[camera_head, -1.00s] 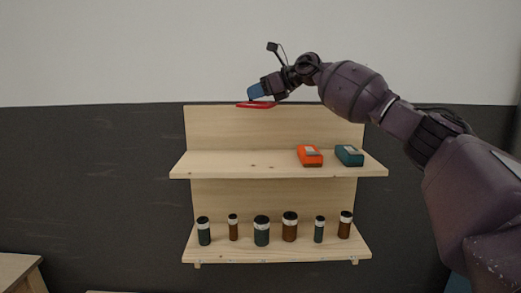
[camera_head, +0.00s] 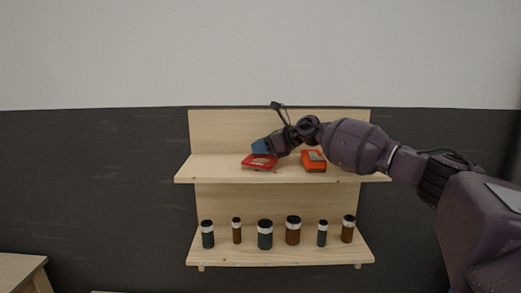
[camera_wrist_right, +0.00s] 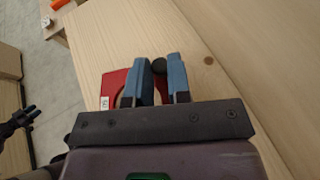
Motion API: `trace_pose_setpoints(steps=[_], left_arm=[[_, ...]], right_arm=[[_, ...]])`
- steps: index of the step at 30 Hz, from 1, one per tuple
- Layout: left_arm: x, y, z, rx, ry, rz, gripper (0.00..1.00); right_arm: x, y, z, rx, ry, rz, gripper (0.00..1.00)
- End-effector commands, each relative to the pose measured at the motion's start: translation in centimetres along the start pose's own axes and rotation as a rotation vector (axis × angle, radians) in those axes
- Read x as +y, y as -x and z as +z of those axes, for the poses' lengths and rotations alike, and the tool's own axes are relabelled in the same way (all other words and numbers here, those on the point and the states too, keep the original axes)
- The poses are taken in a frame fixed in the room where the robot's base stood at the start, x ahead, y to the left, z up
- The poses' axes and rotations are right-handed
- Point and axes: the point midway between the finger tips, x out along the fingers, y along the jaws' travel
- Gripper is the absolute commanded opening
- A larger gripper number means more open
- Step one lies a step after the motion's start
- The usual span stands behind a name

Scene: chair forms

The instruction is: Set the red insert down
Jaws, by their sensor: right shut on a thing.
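The red insert (camera_head: 262,164) is flat and bright red, at the upper shelf (camera_head: 215,169), left of its middle. It looks level, on or just above the board; I cannot tell if it touches. My right gripper (camera_head: 262,147) is over it, with blue fingers shut on it. In the right wrist view the red insert (camera_wrist_right: 113,83) shows left of and under the blue fingers of my right gripper (camera_wrist_right: 161,80), with a small white label. A dark round knob (camera_wrist_right: 159,66) shows between the fingertips.
Several dark and brown jars (camera_head: 265,234) stand on the lower shelf (camera_head: 215,257). The upper shelf is bare left of the insert.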

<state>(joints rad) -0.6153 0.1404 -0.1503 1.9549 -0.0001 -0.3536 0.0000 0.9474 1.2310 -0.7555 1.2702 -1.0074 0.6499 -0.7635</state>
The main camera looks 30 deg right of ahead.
Motion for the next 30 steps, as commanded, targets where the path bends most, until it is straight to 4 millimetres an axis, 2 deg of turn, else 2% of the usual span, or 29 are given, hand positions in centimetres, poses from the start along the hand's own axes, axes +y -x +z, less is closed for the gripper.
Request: trace_pose_setpoints(steps=[3, 15, 16, 20, 30], left_arm=[[-0.03, 0.2, -0.08, -0.002, 0.0, 0.0, 0.43], [-0.01, 0.02, 0.21, -0.001, 0.001, -0.001, 0.43], [-0.02, 0.06, 0.15, -0.001, 0.001, -0.001, 0.43], [-0.02, 0.08, 0.13, -0.002, 0.001, -0.001, 0.43], [-0.03, 0.18, -0.01, -0.002, 0.001, -0.001, 0.43]], right_arm=[[-0.01, -0.41, -1.08, 0.0, -0.002, 0.0, 0.0], [-0.01, -0.59, -1.5, -0.001, 0.0, -0.001, 0.0], [-0.02, -0.57, -1.45, -0.001, 0.0, -0.001, 0.23], [-0.02, -0.56, -1.41, 0.0, 0.0, -0.001, 0.43], [-0.03, -0.46, -1.19, 0.0, 0.0, -0.001, 0.44]])
